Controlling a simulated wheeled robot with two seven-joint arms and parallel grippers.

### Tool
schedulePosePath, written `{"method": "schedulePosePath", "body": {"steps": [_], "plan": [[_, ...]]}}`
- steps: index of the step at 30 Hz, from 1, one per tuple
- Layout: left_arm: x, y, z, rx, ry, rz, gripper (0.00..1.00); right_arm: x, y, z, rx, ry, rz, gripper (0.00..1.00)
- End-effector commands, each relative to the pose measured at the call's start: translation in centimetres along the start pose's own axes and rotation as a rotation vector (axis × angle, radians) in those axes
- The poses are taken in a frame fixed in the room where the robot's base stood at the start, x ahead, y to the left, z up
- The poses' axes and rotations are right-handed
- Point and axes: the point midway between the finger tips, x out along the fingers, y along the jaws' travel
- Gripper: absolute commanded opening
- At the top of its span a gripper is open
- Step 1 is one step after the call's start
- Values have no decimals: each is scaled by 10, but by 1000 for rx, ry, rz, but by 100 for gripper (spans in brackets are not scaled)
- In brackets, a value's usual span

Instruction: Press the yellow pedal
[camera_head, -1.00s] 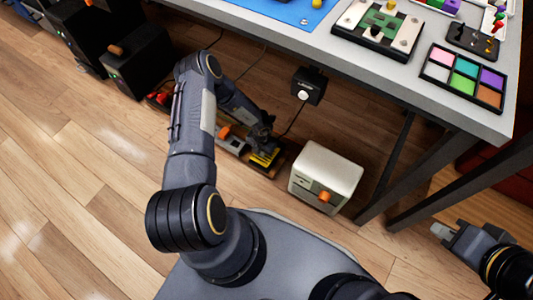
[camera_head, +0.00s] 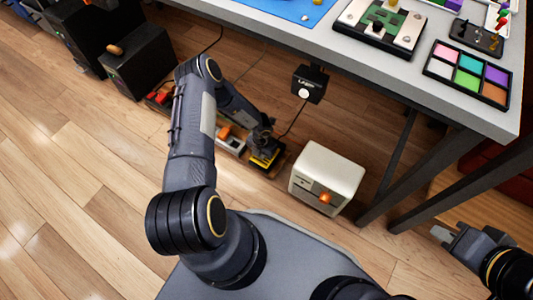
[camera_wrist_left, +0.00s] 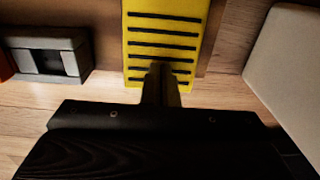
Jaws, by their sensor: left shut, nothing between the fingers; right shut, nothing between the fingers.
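The yellow pedal (camera_wrist_left: 165,30) with black ridges fills the upper middle of the left wrist view. In the head view the yellow pedal (camera_head: 264,158) sits low near the floor under the table, at the right end of a row of pedals. My left gripper (camera_wrist_left: 161,72) is shut and empty, its fingertips over the pedal's near end; I cannot tell for sure whether they touch it. In the head view my left gripper (camera_head: 262,143) partly hides the pedal. My right gripper (camera_head: 440,232) is shut and empty at the lower right, far from the pedal.
A grey pedal (camera_wrist_left: 45,60) lies left of the yellow one, and a red pedal (camera_head: 162,98) further left. A cream box (camera_head: 326,178) with an orange knob stands close on the right. The table (camera_head: 465,112) is above, with a black box (camera_head: 309,84) under its edge.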

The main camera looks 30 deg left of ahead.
Motion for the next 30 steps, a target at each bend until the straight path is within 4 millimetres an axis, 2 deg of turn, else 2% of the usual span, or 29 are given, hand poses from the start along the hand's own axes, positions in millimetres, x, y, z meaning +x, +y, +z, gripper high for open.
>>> {"method": "schedulePosePath", "body": {"steps": [3,24,30], "plan": [[-14,0,0,0,1,0,0,-10,-4,-5,0,0,0,0],[-70,0,0,0,1,0,0,-46,-21,-23,0,0,0,0],[-73,0,-1,0,2,0,0,-48,-22,-24,0,0,0,0]]}}
